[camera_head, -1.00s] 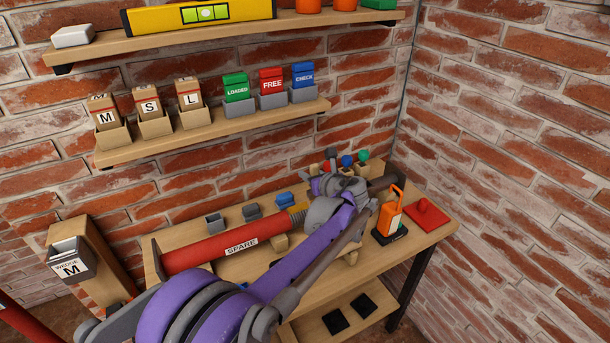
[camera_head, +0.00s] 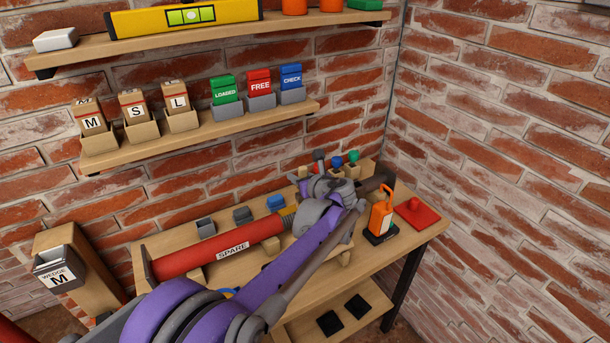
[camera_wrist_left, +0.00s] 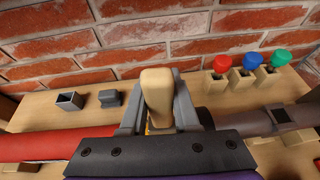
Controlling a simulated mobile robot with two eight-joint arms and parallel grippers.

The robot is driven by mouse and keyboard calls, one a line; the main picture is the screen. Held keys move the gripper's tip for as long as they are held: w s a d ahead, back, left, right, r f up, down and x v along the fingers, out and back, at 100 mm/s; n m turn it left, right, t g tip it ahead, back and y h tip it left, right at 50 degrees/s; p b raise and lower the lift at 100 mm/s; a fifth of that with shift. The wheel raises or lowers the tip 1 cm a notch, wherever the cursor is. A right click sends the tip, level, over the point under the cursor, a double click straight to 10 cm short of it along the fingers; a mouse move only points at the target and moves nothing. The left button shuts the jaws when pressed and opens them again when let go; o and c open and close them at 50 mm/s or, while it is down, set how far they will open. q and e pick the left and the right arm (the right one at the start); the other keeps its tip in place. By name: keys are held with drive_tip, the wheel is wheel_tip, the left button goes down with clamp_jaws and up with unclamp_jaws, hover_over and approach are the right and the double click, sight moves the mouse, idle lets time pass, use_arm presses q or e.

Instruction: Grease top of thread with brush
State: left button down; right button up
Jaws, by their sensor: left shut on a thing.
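My left gripper (camera_head: 318,163) is over the far part of the workbench. In the left wrist view its fingers (camera_wrist_left: 157,105) are shut on a tan wooden handle (camera_wrist_left: 158,92), which looks like the brush handle. The brush's bristle end is hidden behind the gripper. A red tube (camera_head: 190,260) labelled SPARE lies along the bench. I cannot tell whether the brush touches the thread. My right gripper is not in view.
Red, blue and green knobs (camera_wrist_left: 249,61) stand along the back. An orange lamp-like device (camera_head: 381,214) and a red plate (camera_head: 417,216) are at the right. Shelves (camera_head: 215,120) hang above.

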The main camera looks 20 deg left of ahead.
use_arm(q)
drive_tip(key=s+a+b, duration=0.1)
drive_tip(key=s+a, duration=0.4)
drive_tip(key=shift+s+a, duration=0.25)
drive_tip(key=shift+a, duration=0.15)
idle(4.3)
drive_tip(key=shift+r, duration=0.1)
drive_tip(key=shift+r+p, duration=1.5)
drive_tip(key=shift+r, duration=1.45)
